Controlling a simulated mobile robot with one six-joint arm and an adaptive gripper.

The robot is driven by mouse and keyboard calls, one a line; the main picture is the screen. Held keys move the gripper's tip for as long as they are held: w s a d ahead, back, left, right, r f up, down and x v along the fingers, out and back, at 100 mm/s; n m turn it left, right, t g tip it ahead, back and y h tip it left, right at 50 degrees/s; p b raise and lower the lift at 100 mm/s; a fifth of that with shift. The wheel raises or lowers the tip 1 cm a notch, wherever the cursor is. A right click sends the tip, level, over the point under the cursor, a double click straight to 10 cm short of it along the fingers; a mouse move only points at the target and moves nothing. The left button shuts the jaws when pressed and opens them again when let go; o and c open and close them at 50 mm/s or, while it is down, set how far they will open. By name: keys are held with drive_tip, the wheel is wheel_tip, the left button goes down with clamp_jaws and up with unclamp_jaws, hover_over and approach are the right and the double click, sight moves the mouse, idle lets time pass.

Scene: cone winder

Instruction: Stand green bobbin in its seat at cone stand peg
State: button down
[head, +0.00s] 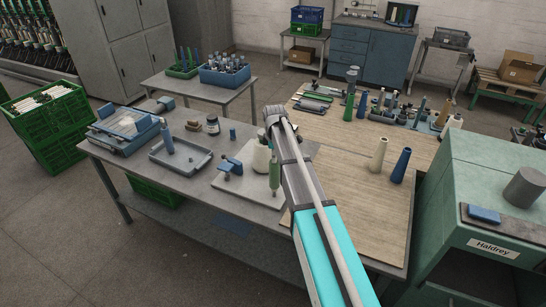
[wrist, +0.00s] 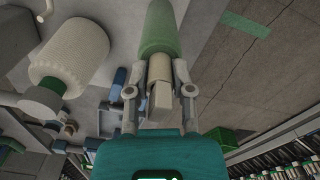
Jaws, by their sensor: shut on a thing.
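The green bobbin (wrist: 158,30) is in my gripper (wrist: 158,90), whose two fingers close on its pale bare end in the wrist view. Its far end runs out of the top of that view. In the head view the green bobbin (head: 274,175) shows beside my arm, over the pale board (head: 240,185); my gripper is mostly hidden there. A white cone (head: 261,158) stands close to the left of the bobbin. The white cone (wrist: 70,56) also shows left of the bobbin in the wrist view, apart from it. I cannot make out the seat or peg.
A blue clamp-like part (head: 230,166) is left of the cone. A grey tray (head: 181,156) lies further left on the table. A cream cone (head: 378,155) and a blue cone (head: 401,166) stand on the wooden top at right. The green Haldrey machine (head: 490,205) is at far right.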

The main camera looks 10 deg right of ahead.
drive_tip(key=shift+f+b, duration=2)
drive_tip(key=shift+f, duration=0.05)
idle(1.0)
drive_tip(key=shift+c, duration=2.1)
unclamp_jaws()
drive_tip(key=shift+s, duration=0.1)
